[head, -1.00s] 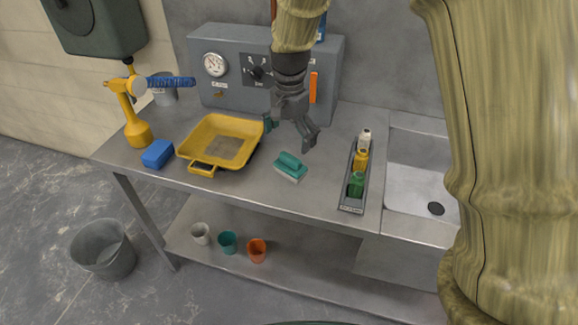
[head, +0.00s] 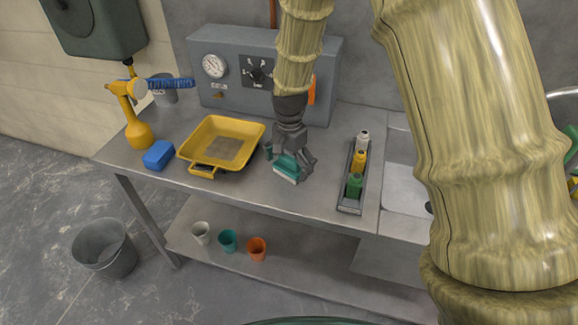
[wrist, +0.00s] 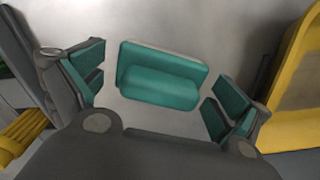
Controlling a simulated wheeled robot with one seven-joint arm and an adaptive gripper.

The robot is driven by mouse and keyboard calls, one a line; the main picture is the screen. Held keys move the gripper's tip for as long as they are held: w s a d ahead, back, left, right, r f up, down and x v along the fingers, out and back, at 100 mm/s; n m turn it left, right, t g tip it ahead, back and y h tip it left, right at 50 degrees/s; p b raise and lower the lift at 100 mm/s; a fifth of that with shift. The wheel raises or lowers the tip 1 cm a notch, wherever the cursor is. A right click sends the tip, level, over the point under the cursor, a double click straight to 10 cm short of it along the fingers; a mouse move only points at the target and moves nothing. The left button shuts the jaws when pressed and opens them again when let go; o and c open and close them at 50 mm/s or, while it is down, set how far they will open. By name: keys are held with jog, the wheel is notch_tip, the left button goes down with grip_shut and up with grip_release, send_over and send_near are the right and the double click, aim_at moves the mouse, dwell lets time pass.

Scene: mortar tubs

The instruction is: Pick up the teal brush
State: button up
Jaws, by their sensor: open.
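The teal brush (head: 287,168) lies on the metal counter, right of the yellow tray, with its pale bristle side down. In the wrist view the brush (wrist: 160,78) sits between my fingers, with a gap on each side. My gripper (head: 288,165) is low over the brush and partly hides it in the head view. In the wrist view my gripper (wrist: 158,98) is open, its teal finger pads on both sides of the brush, and it holds nothing.
A yellow tray (head: 187,152) stands left of the brush. A narrow grey rack (head: 349,207) with several bottles is to the right, by the sink. A grey gauge box (head: 225,92) is behind.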

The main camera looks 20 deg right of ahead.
aim_at(288, 160)
jog(key=shift+f, duration=0.15)
jog(key=c, duration=1.1)
jog(key=shift+r, duration=0.6)
jog(key=shift+s+a+r+b, duration=0.2)
jog(key=shift+r+b, duration=0.15)
jog(key=shift+r, duration=0.25)
jog(key=shift+s+a+r+b, duration=0.1)
jog(key=shift+s+r+b, duration=0.1)
jog(key=shift+r+b, duration=0.25)
jog(key=s+a, duration=0.2)
jog(key=s, duration=0.2)
jog(key=s+a+r+b, duration=0.1)
jog(key=s+a, duration=0.2)
jog(key=s, duration=0.1)
jog(key=s+a+b, duration=0.1)
jog(key=s+a, duration=0.1)
jog(key=s, duration=0.3)
jog(key=shift+a+r, duration=0.4)
